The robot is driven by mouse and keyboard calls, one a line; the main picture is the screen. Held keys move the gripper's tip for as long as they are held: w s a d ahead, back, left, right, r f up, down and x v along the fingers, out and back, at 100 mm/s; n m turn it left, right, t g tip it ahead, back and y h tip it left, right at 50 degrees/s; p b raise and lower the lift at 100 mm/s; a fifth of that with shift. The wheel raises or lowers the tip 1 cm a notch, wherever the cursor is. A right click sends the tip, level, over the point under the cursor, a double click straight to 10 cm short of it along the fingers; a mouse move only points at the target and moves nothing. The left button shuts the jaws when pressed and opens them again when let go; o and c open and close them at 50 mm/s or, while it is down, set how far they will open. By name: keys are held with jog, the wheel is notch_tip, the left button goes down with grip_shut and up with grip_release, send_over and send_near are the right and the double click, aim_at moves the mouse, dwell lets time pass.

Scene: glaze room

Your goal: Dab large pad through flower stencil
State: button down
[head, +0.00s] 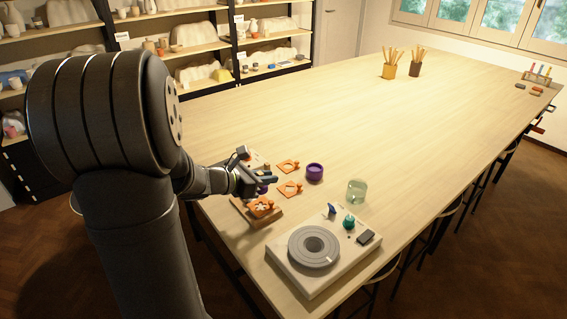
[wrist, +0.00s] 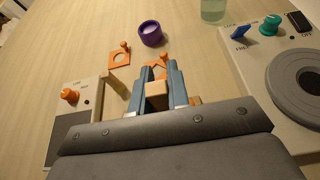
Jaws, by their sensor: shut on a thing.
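My gripper (head: 271,179) is shut on the wooden handle (wrist: 156,95) of what appears to be the large pad. A purple patch (head: 262,190), likely its pad face, shows just below the fingers in the head view. An orange stencil (head: 260,207) with a flower-like opening lies on a wooden block (head: 268,219), below and in front of the gripper. Whether the pad touches the stencil I cannot tell. The fingers show in the wrist view (wrist: 155,78) and hide the pad's underside. An open purple pot (head: 314,172) stands beyond them; it also shows in the wrist view (wrist: 150,34).
A glass jar (head: 356,190) stands to the right. A turntable unit (head: 322,250) stands at the front. A box with an orange knob (wrist: 69,96) is left of the fingers. The far table is mostly clear.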

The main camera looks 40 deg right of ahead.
aim_at(265, 191)
jog(key=shift+s+a+f, duration=0.15)
jog(key=shift+a, duration=0.2)
jog(key=shift+f, duration=2)
jog(key=shift+f, duration=0.6)
jog(key=shift+r, duration=0.15)
jog(key=shift+r, duration=2.4)
